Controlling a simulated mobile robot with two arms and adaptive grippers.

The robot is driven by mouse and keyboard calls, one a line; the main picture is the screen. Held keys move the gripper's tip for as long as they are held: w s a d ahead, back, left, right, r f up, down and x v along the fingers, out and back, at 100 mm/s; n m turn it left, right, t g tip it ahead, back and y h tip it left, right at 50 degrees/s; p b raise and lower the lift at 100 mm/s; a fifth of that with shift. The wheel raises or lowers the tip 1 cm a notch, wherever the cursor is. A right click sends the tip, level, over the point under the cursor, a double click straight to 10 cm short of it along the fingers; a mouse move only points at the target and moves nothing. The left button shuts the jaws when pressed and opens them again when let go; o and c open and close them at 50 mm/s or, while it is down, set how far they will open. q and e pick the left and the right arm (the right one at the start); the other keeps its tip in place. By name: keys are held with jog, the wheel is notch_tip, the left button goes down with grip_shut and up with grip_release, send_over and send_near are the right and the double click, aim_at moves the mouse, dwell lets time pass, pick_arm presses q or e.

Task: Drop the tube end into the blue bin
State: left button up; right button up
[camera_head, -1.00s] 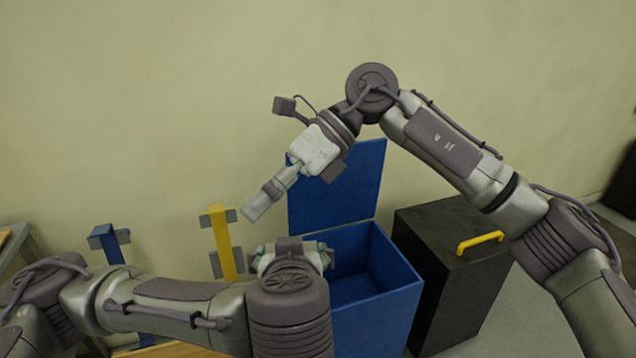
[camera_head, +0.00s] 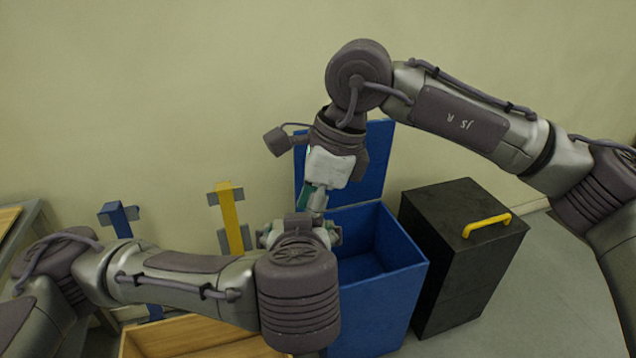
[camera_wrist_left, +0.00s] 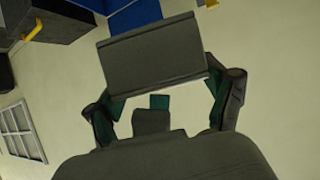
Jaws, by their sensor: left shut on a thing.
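The blue bin (camera_head: 383,307) stands right of centre in the head view, its blue lid (camera_head: 378,165) raised behind it. My left gripper (camera_head: 300,235) is at the bin's left side, mostly hidden by its own wrist. In the left wrist view, my left gripper (camera_wrist_left: 162,103) is shut on a dark grey block (camera_wrist_left: 155,55), which I take to be the tube end. My right gripper (camera_head: 313,198) points down just above the left one, in front of the lid. Its fingers are too small and overlapped to tell whether they are open.
A black box (camera_head: 455,265) with a yellow handle (camera_head: 487,225) stands right of the bin. A yellow post (camera_head: 230,220) and a blue post (camera_head: 120,222) stand to the left. A wooden tray (camera_head: 180,335) is at the bottom left.

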pick_arm(q)
jog(key=shift+r, duration=0.1)
pick_arm(e)
jog(key=shift+x, duration=1.55)
grip_shut()
pick_arm(q)
jog(key=o, duration=1.4)
pick_arm(e)
jog(key=shift+r, duration=0.1)
